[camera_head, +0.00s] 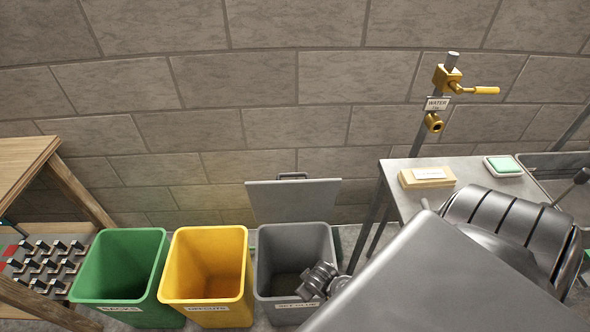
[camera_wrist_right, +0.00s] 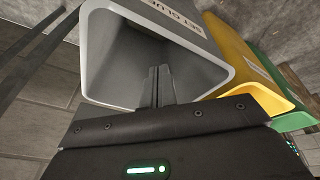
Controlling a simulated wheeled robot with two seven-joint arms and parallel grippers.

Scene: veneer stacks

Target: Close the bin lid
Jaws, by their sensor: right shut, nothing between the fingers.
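The grey bin (camera_head: 294,238) stands at the right end of a row of three, with a label on its front. Its grey lid (camera_head: 294,201) is open, raised behind the bin near the wall, with a dark handle (camera_head: 292,176) on its top edge. My right gripper (camera_wrist_right: 158,70) is shut and empty; its fingers show against the mouth of the grey bin (camera_wrist_right: 108,60) in the right wrist view. In the head view, dark parts at my right arm's end cover the bin's front right corner; the fingertips are not clear there. My left gripper is not in view.
A yellow bin (camera_head: 207,243) and a green bin (camera_head: 122,251) stand close on the left. A wooden bench (camera_head: 85,190) is at far left. A grey table (camera_head: 392,185) with a yellow block (camera_head: 427,177) and a water tap (camera_head: 434,122) is at right. My right arm hides the lower right.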

